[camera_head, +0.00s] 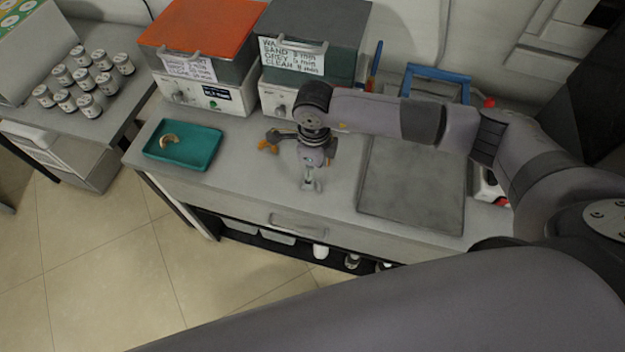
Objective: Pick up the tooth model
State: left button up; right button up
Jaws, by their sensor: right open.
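A small tan, curved piece that looks like the tooth model (168,140) lies in a teal tray (203,158) at the left end of the grey bench. My right gripper (312,184) points down over the middle of the bench, to the right of the tray and well apart from it. It is open and I see nothing held in it. Its fingers are small and whether they touch the bench top is hard to tell. My left gripper is not in view.
Two boxy units, one with an orange lid (205,25) and one with a grey lid (315,40), stand behind. A flat grey slab (410,190) lies to the right. Several white jars (90,103) stand on the left table. Bench between tray and gripper is mostly clear.

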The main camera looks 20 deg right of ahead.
notch_tip(320, 180, down, 4)
jog(key=shift+w+a+f+p, duration=0.1)
jog(key=shift+p, duration=0.85)
jog(key=shift+f, duration=0.55)
jog(key=shift+c, duration=0.4)
grip_shut()
